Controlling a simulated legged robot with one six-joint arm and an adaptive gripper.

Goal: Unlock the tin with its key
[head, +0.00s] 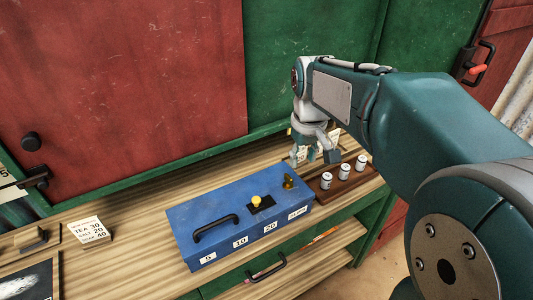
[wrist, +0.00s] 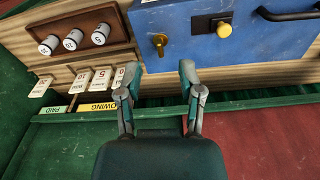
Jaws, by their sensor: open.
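The tin (head: 218,208) is a blue box on the counter with a black handle and number labels on its front. A brass key (head: 289,181) stands on its top near the right end; it also shows in the wrist view (wrist: 159,42). A yellow knob (head: 256,199) on a black plate sits left of the key in the head view. My gripper (head: 318,155) points down behind the tin's right end, beside the rack. In the wrist view its fingers (wrist: 160,82) are apart with nothing between them, and the key lies beyond the fingertips.
A wooden rack (head: 325,193) with three white cylinders stands right of the tin. Several price cards (wrist: 101,80) stand along the back edge. A green and red wall (head: 290,70) closes the back. A price sign (head: 88,230) stands left; the counter between is clear.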

